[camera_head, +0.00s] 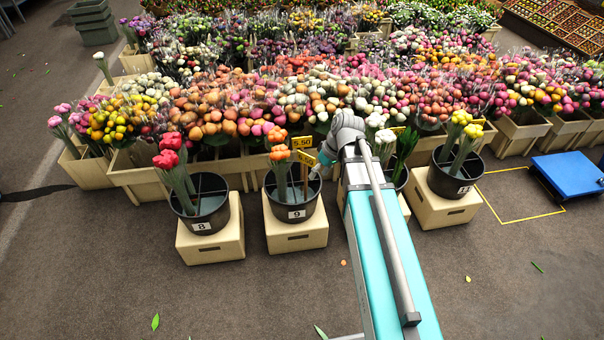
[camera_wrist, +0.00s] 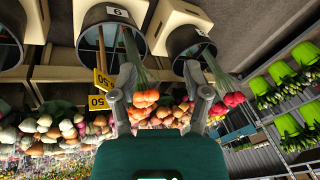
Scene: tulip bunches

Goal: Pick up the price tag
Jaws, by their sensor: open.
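The upper tag (camera_head: 302,142) reads 5.50; the lower tag (camera_head: 306,158) is close to my gripper (camera_head: 318,166). In the wrist view, which looks upside down, the tags show as one yellow tag (camera_wrist: 102,79) and another (camera_wrist: 97,101), both left of the left finger. My gripper (camera_wrist: 163,90) is open there, with orange tulips (camera_wrist: 147,98) seen between its fingers. Nothing is visibly held. My arm hides part of the area right of bucket 9.
Bucket 8 (camera_head: 202,215) with red tulips stands left on a crate. A bucket with yellow tulips (camera_head: 452,178) stands right. Dense flower crates (camera_head: 135,179) fill the back. A blue platform (camera_head: 570,174) lies far right. The front floor is mostly clear.

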